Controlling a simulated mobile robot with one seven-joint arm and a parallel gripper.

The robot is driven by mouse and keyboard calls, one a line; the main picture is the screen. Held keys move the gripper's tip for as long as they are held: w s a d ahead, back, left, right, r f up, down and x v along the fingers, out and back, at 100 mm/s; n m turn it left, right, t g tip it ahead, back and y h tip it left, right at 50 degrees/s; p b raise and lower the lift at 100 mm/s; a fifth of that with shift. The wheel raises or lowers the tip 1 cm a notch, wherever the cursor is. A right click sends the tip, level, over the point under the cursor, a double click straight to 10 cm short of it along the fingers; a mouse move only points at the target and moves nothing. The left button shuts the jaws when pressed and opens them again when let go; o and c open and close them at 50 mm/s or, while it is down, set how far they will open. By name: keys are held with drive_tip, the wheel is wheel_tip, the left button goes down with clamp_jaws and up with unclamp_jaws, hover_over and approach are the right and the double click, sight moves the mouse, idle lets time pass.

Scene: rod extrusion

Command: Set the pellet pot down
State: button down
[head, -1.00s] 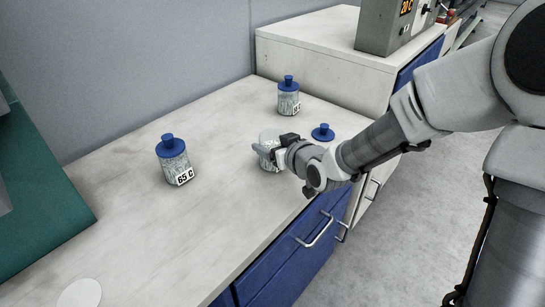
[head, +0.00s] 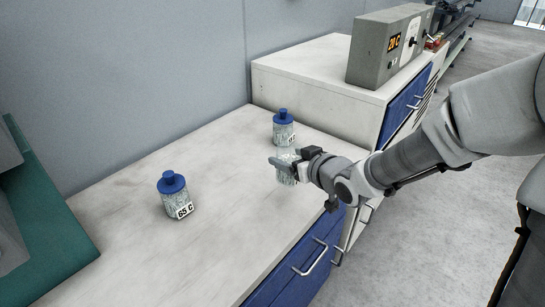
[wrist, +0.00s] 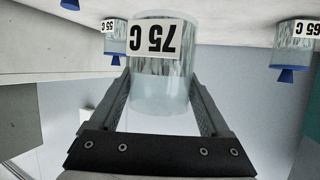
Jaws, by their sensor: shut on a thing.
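The pellet pot (wrist: 160,90) is a clear, lidless jar with pale contents and a "75 C" label. The label appears upside down in the wrist view. My gripper (head: 284,167) is shut on the pot, one finger on each side (wrist: 162,108). In the head view the pot (head: 287,180) is partly hidden by my gripper, over the right part of the white counter (head: 130,255). I cannot tell whether its base touches the counter.
A blue-lidded pot (head: 284,132) stands behind my gripper; its "55 C" label reads in the wrist view (wrist: 114,45). A blue-lidded "65 C" pot (head: 176,200) stands left. A grey control box (head: 388,50) sits on the higher cabinet. The counter's front left is clear.

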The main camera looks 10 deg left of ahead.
drive_tip(key=s+d+r+m+t+h+p, duration=0.1)
drive_tip(key=d+m+t+h+p, duration=0.1)
drive_tip(key=d, duration=1.7)
drive_tip(key=shift+d+r+m+h+p, duration=0.2)
drive_tip(key=shift+m+h+p, duration=0.45)
drive_tip(key=shift+m+h, duration=0.45)
